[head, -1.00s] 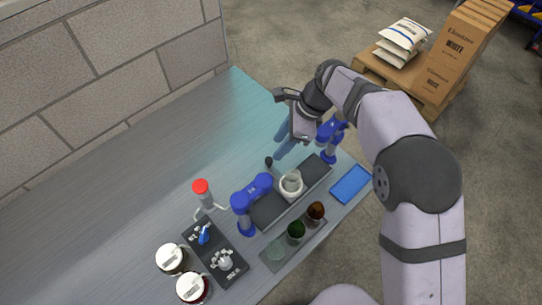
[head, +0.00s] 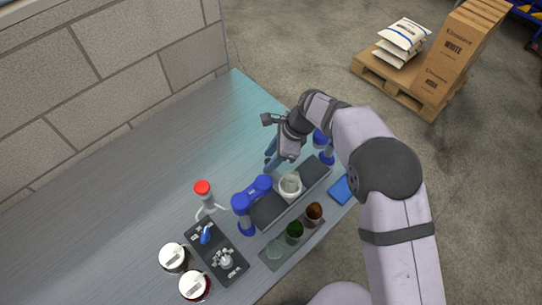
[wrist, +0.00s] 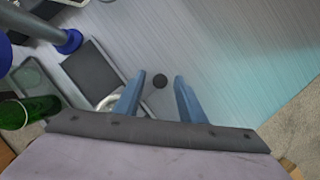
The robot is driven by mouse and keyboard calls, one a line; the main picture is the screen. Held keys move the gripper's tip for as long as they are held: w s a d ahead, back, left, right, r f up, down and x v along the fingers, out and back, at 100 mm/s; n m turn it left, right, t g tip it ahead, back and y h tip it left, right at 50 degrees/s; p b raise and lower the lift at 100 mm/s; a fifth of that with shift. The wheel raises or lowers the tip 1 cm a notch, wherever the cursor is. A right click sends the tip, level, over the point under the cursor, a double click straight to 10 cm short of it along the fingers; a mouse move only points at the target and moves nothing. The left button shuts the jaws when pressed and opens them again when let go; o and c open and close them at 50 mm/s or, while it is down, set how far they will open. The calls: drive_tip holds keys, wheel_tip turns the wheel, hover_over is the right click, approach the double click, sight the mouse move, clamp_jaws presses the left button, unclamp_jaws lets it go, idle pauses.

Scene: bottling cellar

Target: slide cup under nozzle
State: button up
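A pale cup (head: 290,182) sits in a white ring on a dark flat strip (head: 318,172), between two blue stands. In the wrist view part of the pale ring (wrist: 108,102) shows beside the left finger; the rest is hidden by my gripper. My gripper (head: 273,158) is just behind the cup, with its blue fingers apart and empty. I cannot tell which part is the nozzle; the near blue stand (head: 252,192) has an elbow-shaped top.
Green and brown bottles (head: 294,230) stand on a tray in front of the strip. A red-topped stand (head: 203,188), a dark tray of small parts (head: 228,262) and two white-lidded jars (head: 174,257) are at left. A blue pad (head: 341,188) lies at right. The back-left table is clear.

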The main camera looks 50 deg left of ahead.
sight(272, 174)
clamp_jaws()
drive_tip(key=shift+s+p, duration=0.3)
drive_tip(key=shift+s, duration=1.45)
unclamp_jaws()
drive_tip(key=b+v, duration=0.2)
drive_tip(key=v, duration=0.5)
drive_tip(key=shift+r, duration=0.2)
